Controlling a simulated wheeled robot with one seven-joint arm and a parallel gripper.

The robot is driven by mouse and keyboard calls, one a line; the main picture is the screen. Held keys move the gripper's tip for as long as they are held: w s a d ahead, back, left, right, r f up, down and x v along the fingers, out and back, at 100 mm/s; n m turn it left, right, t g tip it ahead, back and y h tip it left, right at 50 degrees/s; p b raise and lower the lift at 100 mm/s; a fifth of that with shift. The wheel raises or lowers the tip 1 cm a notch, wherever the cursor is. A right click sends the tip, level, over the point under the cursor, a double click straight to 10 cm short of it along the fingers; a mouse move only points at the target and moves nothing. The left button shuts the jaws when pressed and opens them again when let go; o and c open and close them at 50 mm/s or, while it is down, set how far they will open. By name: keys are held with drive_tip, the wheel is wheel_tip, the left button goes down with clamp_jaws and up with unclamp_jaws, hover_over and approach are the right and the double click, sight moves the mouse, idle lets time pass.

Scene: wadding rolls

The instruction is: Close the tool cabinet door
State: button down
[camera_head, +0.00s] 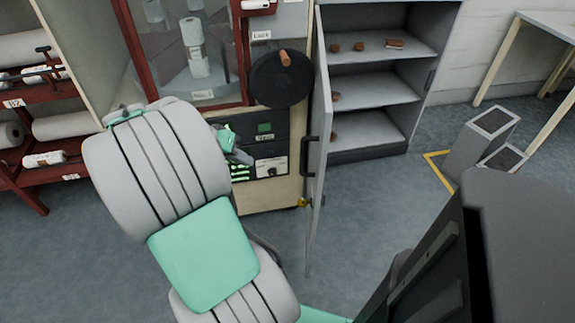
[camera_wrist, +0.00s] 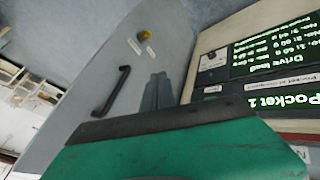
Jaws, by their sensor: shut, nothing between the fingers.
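The grey tool cabinet (camera_head: 375,90) stands open at the upper middle of the head view, with its shelves showing. Its door (camera_head: 320,130) stands out from the cabinet's left side towards me, seen nearly edge-on. A dark handle (camera_head: 308,157) is on the door's left face. In the wrist view the door (camera_wrist: 180,40) is a broad tilted panel with the black handle (camera_wrist: 112,92) left of centre. My gripper (camera_head: 243,158) is left of the door, on the handle side, apart from the handle. Its grey fingers (camera_wrist: 157,90) look shut and empty in the wrist view.
A cream machine with a red-framed window (camera_head: 190,50), a black disc (camera_head: 281,80) and a lit green display (camera_wrist: 270,50) stands close by the gripper. A red rack (camera_head: 35,180) holds rolls at left. Grey bins (camera_head: 482,140) and a table stand at right. Floor before the cabinet is clear.

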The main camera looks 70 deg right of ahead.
drive_tip(key=s+d+f+b, duration=0.1)
drive_tip(key=s+d+f, duration=0.2)
drive_tip(key=s, duration=0.2)
drive_tip(key=s+d+f+m+b, duration=0.1)
drive_tip(key=s+d+f+b, duration=0.1)
drive_tip(key=s, duration=0.3)
drive_tip(key=shift+s+d+f+g, duration=0.35)
drive_tip(key=shift+d+f+g, duration=0.1)
drive_tip(key=shift+f, duration=0.25)
